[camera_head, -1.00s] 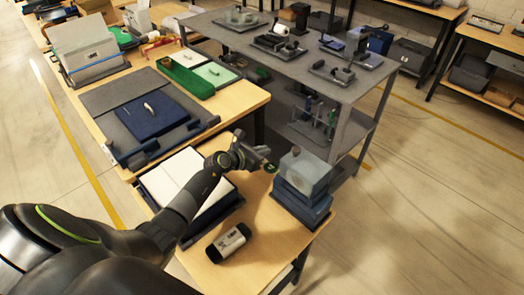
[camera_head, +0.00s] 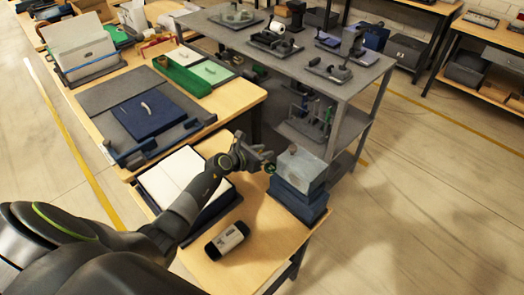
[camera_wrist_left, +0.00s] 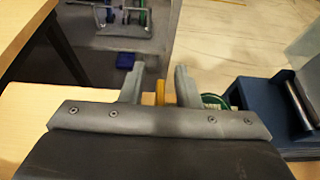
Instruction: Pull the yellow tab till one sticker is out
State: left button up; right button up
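The sticker dispenser (camera_head: 298,198), a blue box with a translucent greyish upper part, stands at the right end of the near wooden table. In the left wrist view its blue body (camera_wrist_left: 262,105) is at the right, with a green round part (camera_wrist_left: 214,101) beside my right-hand finger. My left gripper (camera_head: 268,164) is just left of the dispenser. In the left wrist view its fingers (camera_wrist_left: 159,88) are apart. A yellow upright strip (camera_wrist_left: 160,93), seemingly the tab, shows between them with gaps on both sides. I cannot tell its depth. No loose sticker is clearly seen. My right gripper is out of view.
A black-and-white device (camera_head: 228,241) lies on the near table (camera_head: 262,240). An open white-paged tray (camera_head: 186,180) lies under my left arm. A grey workbench (camera_head: 340,85) with several fixtures stands behind the dispenser. Bare tabletop is in front of the dispenser.

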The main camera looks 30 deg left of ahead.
pick_arm(q)
jog(key=shift+s+a+r, duration=0.15)
jog(key=shift+s+r, duration=0.05)
jog(key=shift+s, duration=0.2)
jog(key=p+v, duration=0.1)
jog(key=v, duration=1.5)
jog(key=shift+s+a, duration=0.1)
jog(key=shift+s, duration=0.15)
